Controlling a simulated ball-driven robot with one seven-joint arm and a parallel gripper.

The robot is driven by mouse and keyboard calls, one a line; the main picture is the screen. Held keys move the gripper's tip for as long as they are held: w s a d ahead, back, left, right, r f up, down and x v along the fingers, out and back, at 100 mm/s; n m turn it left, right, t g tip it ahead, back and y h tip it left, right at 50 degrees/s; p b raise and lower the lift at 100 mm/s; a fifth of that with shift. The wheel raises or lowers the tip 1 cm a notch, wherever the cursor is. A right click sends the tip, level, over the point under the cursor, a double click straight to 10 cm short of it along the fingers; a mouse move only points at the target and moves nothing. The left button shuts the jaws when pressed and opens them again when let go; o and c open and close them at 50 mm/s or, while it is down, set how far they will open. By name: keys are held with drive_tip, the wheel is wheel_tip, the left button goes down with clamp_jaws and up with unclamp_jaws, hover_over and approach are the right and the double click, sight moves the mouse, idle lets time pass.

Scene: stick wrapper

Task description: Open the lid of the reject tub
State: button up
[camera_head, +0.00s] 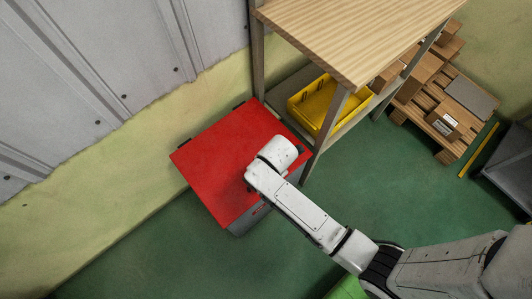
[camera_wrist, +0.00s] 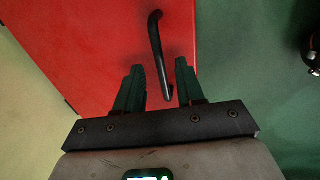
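The reject tub has a closed red lid (camera_head: 222,150) and a grey body (camera_head: 243,222), and stands on the floor against the wall. The lid also fills much of the wrist view (camera_wrist: 85,45). A dark bar handle (camera_wrist: 157,45) shows near the lid's edge in the wrist view. My gripper (camera_wrist: 158,75) is open, with its two dark fingers apart and the lower end of the handle showing between them. Whether the fingers touch the handle cannot be told. In the head view my arm hides the handle and the gripper.
A wooden-topped table (camera_head: 355,35) stands close on the tub's right, with a yellow bin (camera_head: 318,105) on its lower shelf. Behind it is a pallet (camera_head: 432,110) with cardboard boxes. A panelled wall (camera_head: 100,70) is at the left. The green floor (camera_head: 165,255) in front is clear.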

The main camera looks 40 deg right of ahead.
drive_tip(key=shift+w+f, duration=0.15)
drive_tip(key=shift+f, duration=0.75)
clamp_jaws()
